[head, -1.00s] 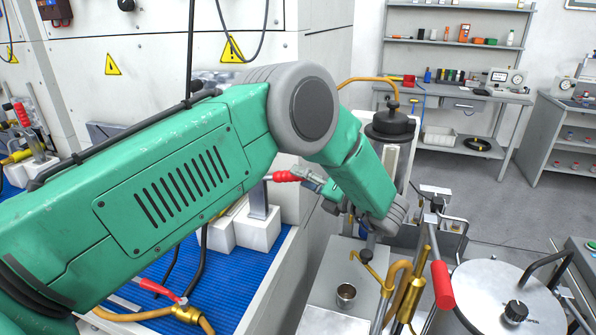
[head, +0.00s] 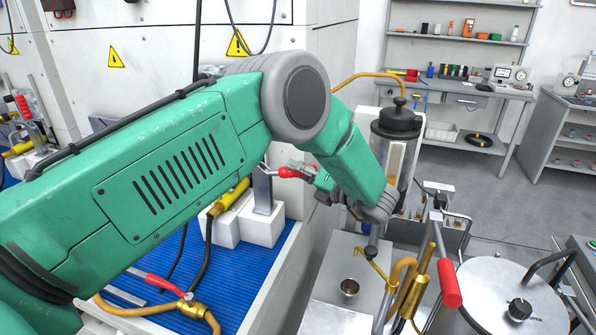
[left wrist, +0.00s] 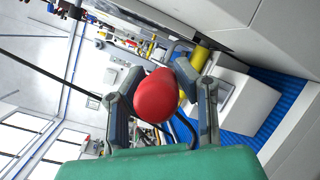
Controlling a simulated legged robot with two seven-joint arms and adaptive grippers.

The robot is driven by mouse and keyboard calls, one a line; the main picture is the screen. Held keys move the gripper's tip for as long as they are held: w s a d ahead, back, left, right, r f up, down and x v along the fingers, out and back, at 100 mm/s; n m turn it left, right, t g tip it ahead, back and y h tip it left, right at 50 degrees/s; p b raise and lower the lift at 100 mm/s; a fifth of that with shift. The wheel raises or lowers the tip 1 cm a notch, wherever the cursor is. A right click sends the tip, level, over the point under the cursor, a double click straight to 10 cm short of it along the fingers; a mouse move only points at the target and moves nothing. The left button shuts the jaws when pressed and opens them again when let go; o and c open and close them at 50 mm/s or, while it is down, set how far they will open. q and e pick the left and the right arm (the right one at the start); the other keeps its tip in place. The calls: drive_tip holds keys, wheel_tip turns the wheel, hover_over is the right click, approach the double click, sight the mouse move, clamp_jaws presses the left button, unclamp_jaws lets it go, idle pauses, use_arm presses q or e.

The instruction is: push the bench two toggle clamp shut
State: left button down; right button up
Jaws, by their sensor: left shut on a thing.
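The bench two toggle clamp (head: 264,192) stands on a white block on the blue-matted bench. Its red handle (head: 290,172) points right, nearly level, towards my left gripper (head: 312,178). In the left wrist view the red grip (left wrist: 155,96) lies between the two fingers of my left gripper (left wrist: 164,98), which is shut on it. The grip's far side and the clamp's arm are mostly hidden behind it there. My right gripper is not in view.
A yellow cylinder (head: 230,196) lies beside the clamp. A black-capped cylinder (head: 397,150), a small metal cup (head: 349,288) and brass fittings with a red lever (head: 449,283) stand right of my arm. Another red-handled clamp (head: 24,108) is at far left.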

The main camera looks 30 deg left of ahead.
use_arm(q)
drive_tip(key=r+h, duration=0.1)
drive_tip(key=r+h+p, duration=0.1)
drive_tip(key=h, duration=0.1)
drive_tip(key=shift+a+r+n, duration=0.15)
drive_tip(key=shift+a+n, duration=0.25)
drive_tip(key=h, duration=0.1)
drive_tip(key=a+r+h, duration=0.1)
drive_tip(key=a+r+n+h, duration=0.1)
drive_tip(key=shift+s+r, duration=0.15)
drive_tip(key=shift+s, duration=0.1)
drive_tip(key=h, duration=0.1)
drive_tip(key=a+r+h, duration=0.1)
drive_tip(key=a+h, duration=0.1)
drive_tip(key=shift+s+a+r+n+h, duration=0.1)
drive_tip(key=shift+s+r+n+h, duration=0.15)
drive_tip(key=shift+n+h, duration=0.15)
drive_tip(key=shift+s+a+r+n+t+h+p, duration=0.15)
drive_tip(key=shift+a+r+t+h+p, duration=0.1)
drive_tip(key=shift+a+h, duration=0.4)
drive_tip(key=shift+s+a+r+n+t+h+p, duration=0.15)
drive_tip(key=shift+a+t+h, duration=0.1)
drive_tip(key=shift+a+h, duration=0.35)
drive_tip(key=shift+w, duration=0.15)
drive_tip(key=c, duration=1.3)
unclamp_jaws()
drive_tip(key=shift+o, duration=0.2)
drive_tip(key=shift+f, duration=0.1)
